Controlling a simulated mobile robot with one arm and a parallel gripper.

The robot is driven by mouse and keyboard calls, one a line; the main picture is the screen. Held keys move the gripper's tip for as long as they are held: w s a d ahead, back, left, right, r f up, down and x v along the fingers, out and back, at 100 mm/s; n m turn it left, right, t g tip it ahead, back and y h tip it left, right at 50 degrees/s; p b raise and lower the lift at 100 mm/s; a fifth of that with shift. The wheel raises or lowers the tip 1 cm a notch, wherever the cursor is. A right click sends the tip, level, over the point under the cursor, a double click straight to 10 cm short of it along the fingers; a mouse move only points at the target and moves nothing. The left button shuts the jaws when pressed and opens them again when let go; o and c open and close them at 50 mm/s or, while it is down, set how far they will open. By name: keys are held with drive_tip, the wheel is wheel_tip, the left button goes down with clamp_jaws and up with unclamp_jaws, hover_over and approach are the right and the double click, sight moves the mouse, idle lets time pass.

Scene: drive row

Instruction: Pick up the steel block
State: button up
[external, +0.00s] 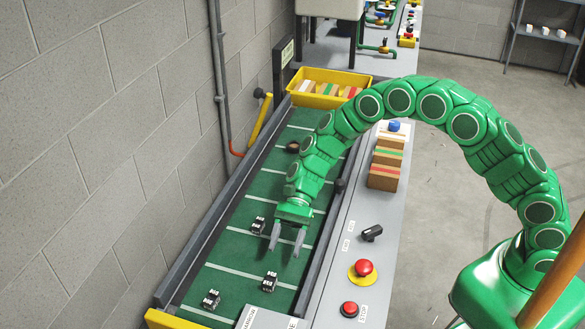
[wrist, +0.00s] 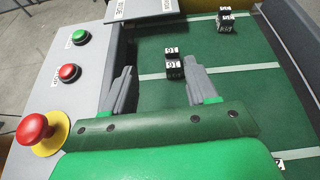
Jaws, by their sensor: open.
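Small dark blocks with white markings lie on the green belt; none is plainly set apart as the steel block. One block (external: 269,282) lies just below my gripper (external: 286,246) in the external view. In the wrist view that block (wrist: 174,66) shows between and slightly beyond the fingertips of my gripper (wrist: 162,80). A second block (external: 211,299) lies farther down the belt and shows at the wrist view's top right (wrist: 225,21). A third block (external: 257,226) lies left of the fingers; a sliver shows at the wrist view's lower right (wrist: 280,163). My gripper is open and empty, seemingly above the belt.
Raised rails edge the belt (external: 240,250). The grey control panel beside it carries a red mushroom button (external: 363,268), a black knob (external: 372,232) and a red button (external: 349,309). Cardboard boxes (external: 384,177) stand farther back. A yellow bin (external: 318,100) stands at the far end.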

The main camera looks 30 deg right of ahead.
sight(269, 282)
drive_tip(key=a+f+m, duration=0.1)
drive_tip(key=a+f, duration=0.1)
drive_tip(key=f, duration=0.1)
drive_tip(key=shift+a, duration=0.25)
drive_tip(key=shift+x, duration=3.9)
drive_tip(key=shift+w+f, duration=0.1)
drive_tip(key=shift+c, duration=0.3)
clamp_jaws()
